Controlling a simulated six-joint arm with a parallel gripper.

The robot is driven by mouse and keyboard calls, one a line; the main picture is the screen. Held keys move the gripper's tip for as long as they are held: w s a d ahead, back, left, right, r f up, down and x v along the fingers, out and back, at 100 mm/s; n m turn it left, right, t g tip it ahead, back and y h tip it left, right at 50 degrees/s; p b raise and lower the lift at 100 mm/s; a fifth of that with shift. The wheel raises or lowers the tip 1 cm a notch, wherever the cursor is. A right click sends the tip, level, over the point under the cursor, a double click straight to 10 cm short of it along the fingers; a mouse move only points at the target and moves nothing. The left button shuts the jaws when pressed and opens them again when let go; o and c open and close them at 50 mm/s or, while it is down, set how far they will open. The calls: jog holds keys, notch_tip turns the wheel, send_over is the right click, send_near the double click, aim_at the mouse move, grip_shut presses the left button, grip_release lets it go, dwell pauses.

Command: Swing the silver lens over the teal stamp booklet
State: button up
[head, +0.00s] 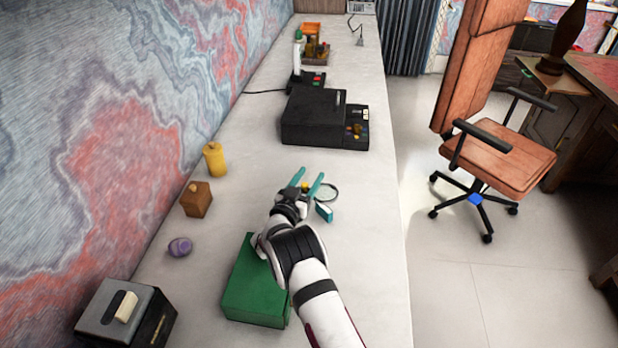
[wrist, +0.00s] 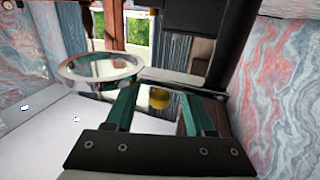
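The silver lens (head: 329,192) is a round ring just right of my gripper (head: 308,173) in the head view. In the wrist view the lens (wrist: 100,66) is at the upper left, beyond the left finger. My gripper (wrist: 166,95) has its two teal fingers spread apart. A small yellow knob (wrist: 158,99) shows between them, in front of a shiny silver surface; I cannot tell if either finger touches it. A small teal block, seemingly the stamp booklet (head: 324,212), lies just below the lens in the head view. I cannot make out the booklet in the wrist view.
A green box (head: 254,290) lies under my arm. A black machine (head: 315,118) stands farther up the desk. A yellow canister (head: 215,160), a wooden box (head: 196,199) and a purple object (head: 180,246) line the wall side. The desk right of the booklet is clear.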

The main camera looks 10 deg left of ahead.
jog(key=s+d+r, duration=0.2)
jog(key=d+r, duration=0.9)
jog(key=shift+s+d, duration=0.2)
jog(key=shift+s, duration=0.2)
jog(key=s+d+r+m+g+y, duration=0.1)
jog(key=s+g, duration=0.7)
jog(key=s, duration=1.5)
jog(key=s+d+r+m+g+y, duration=0.1)
jog(key=s+d+g+y, duration=0.2)
jog(key=s+g, duration=0.6)
jog(key=s+y, duration=0.2)
jog(key=s, duration=1.3)
jog(key=shift+g+y, duration=0.3)
jog(key=shift+y, duration=0.1)
jog(key=shift+d, duration=0.1)
